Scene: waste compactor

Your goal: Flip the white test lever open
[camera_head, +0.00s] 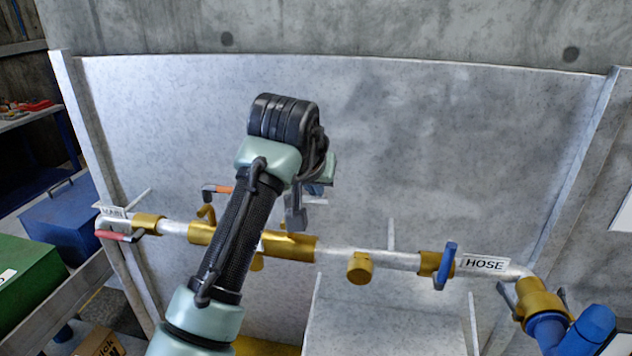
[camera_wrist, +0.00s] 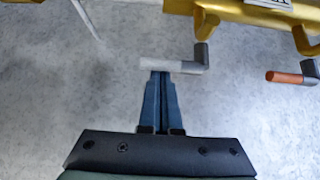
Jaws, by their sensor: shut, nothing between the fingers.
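The white test lever (camera_wrist: 172,65) lies sideways in the wrist view, joined at its right end to a grey bent arm (camera_wrist: 201,56) below the brass valve body (camera_wrist: 240,10). My gripper (camera_wrist: 160,74) is shut and empty. Its blue fingertips meet the lever's near edge in the picture, close to the middle of the handle; I cannot tell whether they touch. In the head view, the white lever (camera_head: 316,201) shows only as a short pale piece beside my gripper (camera_head: 318,190), which is largely hidden by my wrist.
An orange-handled lever (camera_wrist: 286,77) is close by on the right in the wrist view. The pipe also carries a red lever (camera_head: 118,236) at the MAIN end and a blue lever (camera_head: 446,262) by the HOSE sign (camera_head: 485,264). A flat grey panel (camera_head: 450,150) stands behind.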

